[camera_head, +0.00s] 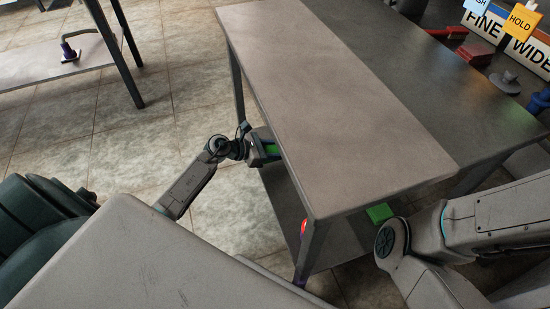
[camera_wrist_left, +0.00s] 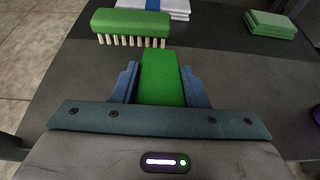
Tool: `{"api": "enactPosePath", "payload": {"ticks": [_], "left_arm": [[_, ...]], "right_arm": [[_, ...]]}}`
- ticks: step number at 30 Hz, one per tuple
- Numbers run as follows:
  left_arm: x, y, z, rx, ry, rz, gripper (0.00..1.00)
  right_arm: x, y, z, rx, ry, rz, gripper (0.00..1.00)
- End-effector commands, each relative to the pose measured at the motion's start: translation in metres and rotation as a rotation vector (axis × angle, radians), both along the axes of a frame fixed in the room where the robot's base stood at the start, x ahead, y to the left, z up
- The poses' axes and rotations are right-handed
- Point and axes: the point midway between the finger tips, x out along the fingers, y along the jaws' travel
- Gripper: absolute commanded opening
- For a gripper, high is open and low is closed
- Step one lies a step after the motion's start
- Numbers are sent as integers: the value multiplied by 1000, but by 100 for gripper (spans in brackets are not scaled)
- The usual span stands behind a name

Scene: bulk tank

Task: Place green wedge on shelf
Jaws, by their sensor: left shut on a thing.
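My left gripper (camera_head: 268,152) reaches in under the near edge of the tall grey table. In the left wrist view the left gripper (camera_wrist_left: 160,85) is shut on the green wedge (camera_wrist_left: 161,78), one blue finger on each side. A bit of the wedge's green (camera_head: 272,150) shows in the head view, mostly hidden by the gripper and tabletop. The dark shelf (camera_wrist_left: 235,70) lies below it in the wrist view; I cannot tell whether the wedge touches it. The lower shelf (camera_head: 285,205) shows partly under the tabletop. My right arm shows at the right, its gripper out of frame.
A green brush with pale bristles (camera_wrist_left: 130,22) lies just beyond the wedge. A white and blue stack (camera_wrist_left: 155,6) is behind it. Green pads (camera_wrist_left: 270,24) lie at the right. The tabletop (camera_head: 330,110) overhead and its leg (camera_head: 310,250) bound the space. Shelf between wedge and pads is clear.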

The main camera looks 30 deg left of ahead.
Motion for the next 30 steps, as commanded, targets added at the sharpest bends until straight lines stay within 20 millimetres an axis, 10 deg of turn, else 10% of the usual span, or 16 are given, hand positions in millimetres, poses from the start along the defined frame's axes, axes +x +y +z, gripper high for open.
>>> {"api": "enactPosePath", "payload": {"ticks": [18, 19, 22, 30], "left_arm": [[-1, 0, -35, -1, -1, 0, 15], [-1, 0, -34, 0, 0, 0, 44], [-1, 0, -34, 0, 0, 0, 62], [-1, 0, -33, 0, 0, 0, 62]], "right_arm": [[6, 1, -23, -8, 35, 5, 0], [6, 1, -22, -8, 36, 5, 0], [6, 1, -22, -8, 36, 5, 0], [6, 1, -21, -8, 36, 5, 0]]}}
